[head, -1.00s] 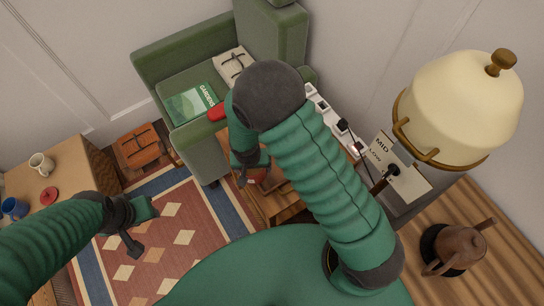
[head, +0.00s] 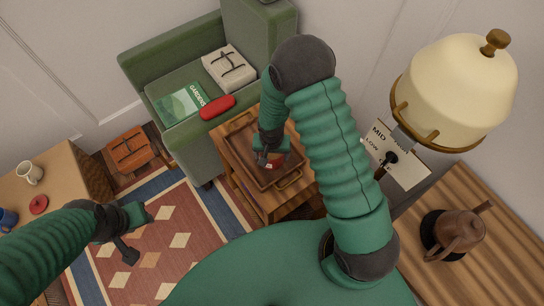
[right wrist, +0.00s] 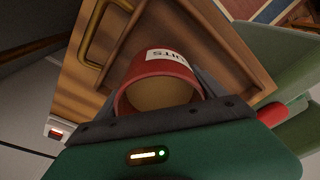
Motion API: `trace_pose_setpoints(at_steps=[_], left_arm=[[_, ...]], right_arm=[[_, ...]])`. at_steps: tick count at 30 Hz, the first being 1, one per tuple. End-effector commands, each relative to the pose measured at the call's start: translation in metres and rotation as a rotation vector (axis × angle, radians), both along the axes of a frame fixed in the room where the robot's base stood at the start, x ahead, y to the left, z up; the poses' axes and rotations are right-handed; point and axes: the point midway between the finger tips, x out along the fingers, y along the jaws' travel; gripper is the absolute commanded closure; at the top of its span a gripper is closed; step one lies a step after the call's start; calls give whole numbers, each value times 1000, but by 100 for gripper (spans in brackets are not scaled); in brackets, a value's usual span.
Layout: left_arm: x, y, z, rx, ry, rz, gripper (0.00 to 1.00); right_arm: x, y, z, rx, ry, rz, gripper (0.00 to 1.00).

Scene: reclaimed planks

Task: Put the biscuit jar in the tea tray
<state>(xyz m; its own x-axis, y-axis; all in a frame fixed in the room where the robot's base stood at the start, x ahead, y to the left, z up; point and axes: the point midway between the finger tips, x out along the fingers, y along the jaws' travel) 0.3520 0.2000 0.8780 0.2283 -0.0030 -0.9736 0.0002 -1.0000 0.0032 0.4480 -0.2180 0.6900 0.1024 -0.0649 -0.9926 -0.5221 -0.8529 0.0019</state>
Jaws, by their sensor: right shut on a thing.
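The biscuit jar (head: 278,161) is red with a white label; it fills the middle of the right wrist view (right wrist: 158,75), its round end facing the camera. My right gripper (head: 268,157) is shut on it and holds it over the tea tray. The tea tray (head: 236,128) is brown wood with brass handles, on a small wooden table; its floor and one handle show in the right wrist view (right wrist: 232,52). I cannot tell whether the jar touches the tray floor. My left gripper (head: 137,233) is open and empty above the patterned rug.
A green armchair (head: 150,65) holds a book (head: 181,104), a red case (head: 217,107) and a pale bag (head: 230,69), close behind the tray. A large cream lamp (head: 455,80) and a brown teapot (head: 460,235) are at the right. A mug (head: 30,173) stands on the left table.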

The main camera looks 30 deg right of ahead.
Motion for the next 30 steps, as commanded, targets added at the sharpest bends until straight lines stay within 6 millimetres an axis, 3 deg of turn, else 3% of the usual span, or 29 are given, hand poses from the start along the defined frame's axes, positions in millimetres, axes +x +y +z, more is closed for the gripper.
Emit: trace_pose_setpoints(at_steps=[4, 9, 10, 14, 23, 26, 30], left_arm=[[0, 0, -5, 0, 0, 0, 64], [0, 0, -4, 0, 0, 0, 64], [0, 0, -5, 0, 0, 0, 64], [0, 0, -5, 0, 0, 0, 64], [0, 0, -3, 0, 0, 0, 64], [0, 0, 0, 0, 0, 0, 64], [0, 0, 7, 0, 0, 0, 64]], right_arm=[[-1, -2, -26, 0, 3, -2, 90], [0, -3, -27, 2, 0, -2, 90], [-1, -2, -27, 1, 2, -2, 19], [-1, -2, -27, 1, 1, -2, 2], [0, -1, -23, 1, 1, -2, 0], [-1, 0, -7, 1, -2, -2, 0], [-5, 2, 29, 1, -4, -1, 0]])
